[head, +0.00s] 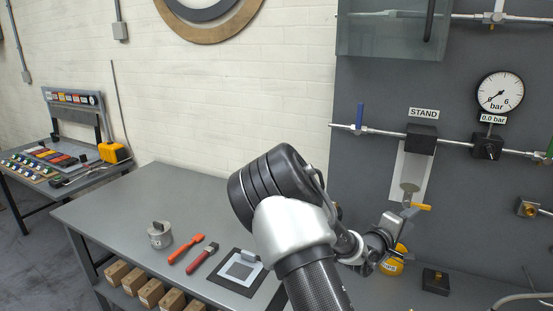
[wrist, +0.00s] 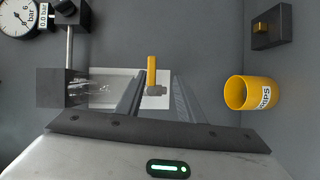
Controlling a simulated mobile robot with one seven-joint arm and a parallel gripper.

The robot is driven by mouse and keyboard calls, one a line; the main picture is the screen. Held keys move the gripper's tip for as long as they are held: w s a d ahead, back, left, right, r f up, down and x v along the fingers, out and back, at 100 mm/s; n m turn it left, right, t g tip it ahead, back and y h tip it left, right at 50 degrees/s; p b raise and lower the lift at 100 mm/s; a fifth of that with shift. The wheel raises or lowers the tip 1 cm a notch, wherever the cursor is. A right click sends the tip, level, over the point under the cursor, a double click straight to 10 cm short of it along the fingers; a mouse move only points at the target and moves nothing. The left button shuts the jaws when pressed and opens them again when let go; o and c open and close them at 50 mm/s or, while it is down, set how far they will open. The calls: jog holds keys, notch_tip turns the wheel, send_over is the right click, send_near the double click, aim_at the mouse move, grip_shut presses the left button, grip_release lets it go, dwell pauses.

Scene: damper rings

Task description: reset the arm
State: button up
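My gripper (head: 408,212) is stretched out toward the grey panel at the right of the head view. In the wrist view my gripper (wrist: 158,88) has its two fingers apart, with nothing clearly held between them. A small yellow handle (wrist: 152,70) with a grey hub shows in the gap between the fingers, in front of a pale plate (wrist: 102,88). In the head view the yellow handle (head: 422,206) is just beyond the fingertips, below the block under the STAND label (head: 423,113). I cannot tell whether the fingers touch it.
A yellow cup (wrist: 236,92) is close to my gripper's right in the wrist view. A pressure gauge (head: 499,92), pipes and a blue lever (head: 360,117) are on the panel. The bench (head: 130,203) holds a grey weight (head: 160,235), red-handled tools (head: 187,248) and a dark mat (head: 222,283).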

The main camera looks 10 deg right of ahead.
jog(key=s+a+m+y, duration=0.1)
jog(key=a+m+y, duration=0.3)
jog(key=a+y, duration=0.65)
jog(key=s+a+r+y, duration=0.1)
jog(key=s+a+r, duration=0.1)
jog(key=a, duration=0.3)
jog(key=s+a+r+m+y, duration=0.1)
jog(key=s+a+r, duration=0.1)
jog(key=a, duration=0.2)
jog(key=s+a+r+y, duration=0.1)
jog(key=s+a+r, duration=0.2)
jog(key=a, duration=0.2)
jog(key=s+a+r+g, duration=0.1)
jog(key=s+a+r, duration=0.2)
jog(key=s, duration=0.8)
jog(key=s+a+r+g, duration=0.2)
jog(key=s+a+r, duration=0.1)
jog(key=s, duration=0.8)
jog(key=shift+s+m+g+y+p, duration=0.2)
jog(key=shift+m+g+y+p, duration=0.1)
jog(key=shift+m+y, duration=0.1)
